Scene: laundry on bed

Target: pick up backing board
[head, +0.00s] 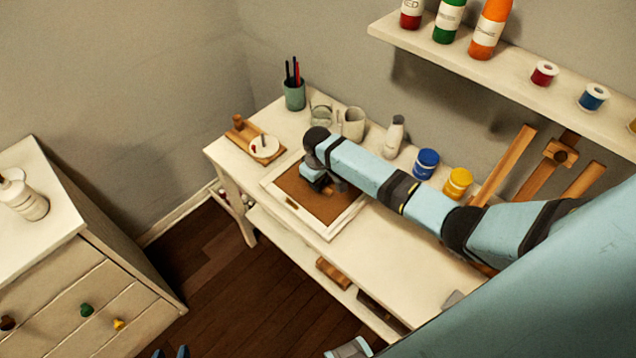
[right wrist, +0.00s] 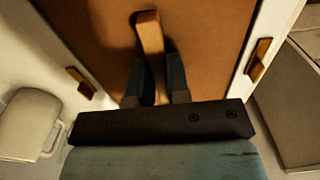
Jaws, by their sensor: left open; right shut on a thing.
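The brown backing board (head: 318,207) lies within a white frame (head: 331,229) on the white table. In the right wrist view the board (right wrist: 90,28) fills the middle, with a wooden tab (right wrist: 150,35) standing on it. My right gripper (head: 322,188) is over the board; the right wrist view shows its dark fingers (right wrist: 160,80) shut on the tab. I cannot tell whether the board is raised from the frame. My left gripper (head: 171,352) shows only as open fingertips at the bottom edge of the head view, away from the table.
Small wooden clips (right wrist: 259,62) (right wrist: 80,83) sit on the frame's sides. A cup (head: 353,123), blue (head: 427,163) and yellow (head: 458,183) paint jars and a pen holder (head: 295,95) stand along the table's back. A shelf (head: 510,80) hangs above. A dresser (head: 75,265) stands left.

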